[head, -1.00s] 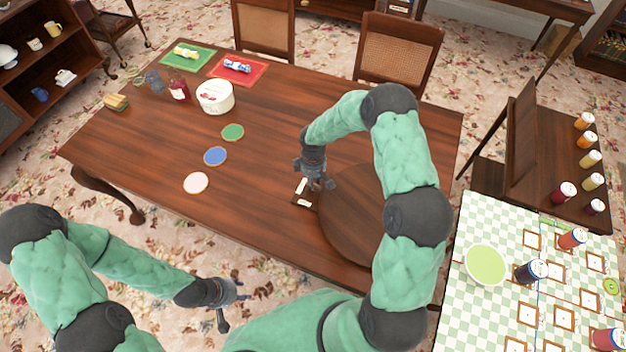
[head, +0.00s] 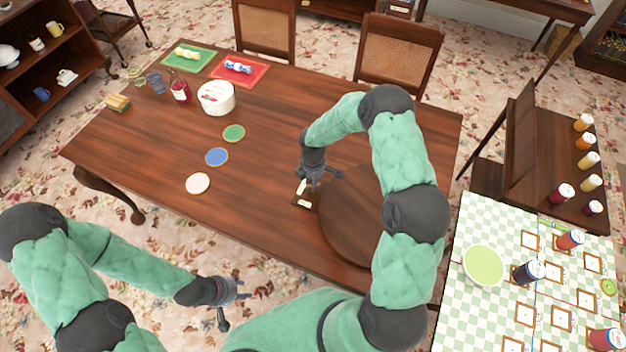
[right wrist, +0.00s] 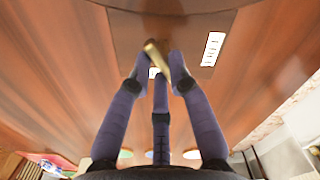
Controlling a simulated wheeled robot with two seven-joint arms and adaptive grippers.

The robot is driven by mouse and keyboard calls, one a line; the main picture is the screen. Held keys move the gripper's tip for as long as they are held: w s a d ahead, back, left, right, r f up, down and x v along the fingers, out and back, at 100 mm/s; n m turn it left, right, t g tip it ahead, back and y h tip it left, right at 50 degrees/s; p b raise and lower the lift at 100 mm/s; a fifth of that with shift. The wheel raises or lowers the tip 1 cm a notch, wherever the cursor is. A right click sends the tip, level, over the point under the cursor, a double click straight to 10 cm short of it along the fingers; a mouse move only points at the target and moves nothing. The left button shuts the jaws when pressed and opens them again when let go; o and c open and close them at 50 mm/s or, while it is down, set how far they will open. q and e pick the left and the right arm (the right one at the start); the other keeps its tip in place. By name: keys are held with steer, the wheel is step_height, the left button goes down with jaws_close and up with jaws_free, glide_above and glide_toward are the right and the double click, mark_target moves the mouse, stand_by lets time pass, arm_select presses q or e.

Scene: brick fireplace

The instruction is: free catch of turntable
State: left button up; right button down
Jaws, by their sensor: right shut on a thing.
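The turntable (head: 345,222) is a round dark wooden disc on the table, partly hidden behind my right arm in the head view. A small dark plate (head: 304,203) with white labels lies at its left edge; one label (right wrist: 212,48) shows clearly in the right wrist view. My right gripper (head: 316,185) points down over this plate. In the right wrist view, its fingers (right wrist: 160,82) are shut on a slim brass catch (right wrist: 154,52), which stands tilted between the fingertips. My left gripper (head: 234,300) is empty with its fingers apart, off the table's front edge.
The wooden table (head: 270,165) has clear room left of the plate. A white round box (head: 216,98) stands further back. A checkered table (head: 455,290) with a bowl and jars is at right.

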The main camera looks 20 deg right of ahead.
steer(key=n+p, duration=0.1)
steer(key=n, duration=0.4)
steer(key=shift+a+r+n+p, duration=0.1)
steer(key=shift+n+p, duration=0.2)
steer(key=n+p, duration=0.1)
steer(key=n, duration=0.4)
steer(key=shift+p, duration=0.35)
steer(key=shift+n, duration=0.4)
steer(key=c, duration=1.1)
jaws_free()
steer(key=shift+c, duration=0.2)
steer(key=shift+a, duration=0.1)
step_height(320, 180, up, 12)
